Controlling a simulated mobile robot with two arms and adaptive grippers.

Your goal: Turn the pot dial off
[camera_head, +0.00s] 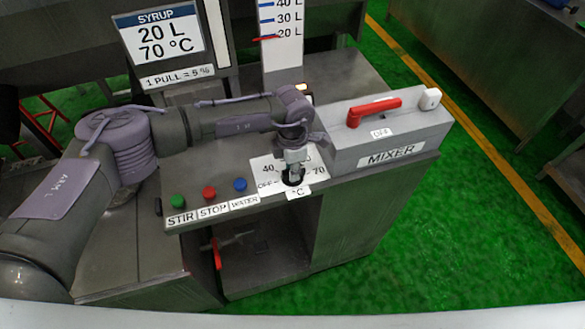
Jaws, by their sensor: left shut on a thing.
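The pot dial (293,178) is a small black knob on a white scale plate (262,168) marked OFF, 40, 70 and °C. It sits on the metal counter, left of the mixer box. My left gripper (293,172) points down onto the dial and is shut on it. The gripper covers most of the knob and part of the scale, so I cannot tell which mark the dial points to. My right gripper is not in view.
Green, red and blue buttons (209,192) labelled STIR, STOP and WATER line the counter's front left. The grey mixer box (390,135) with a red lever (374,109) stands close right of the dial. A syrup sign (160,33) stands behind. Green floor lies right.

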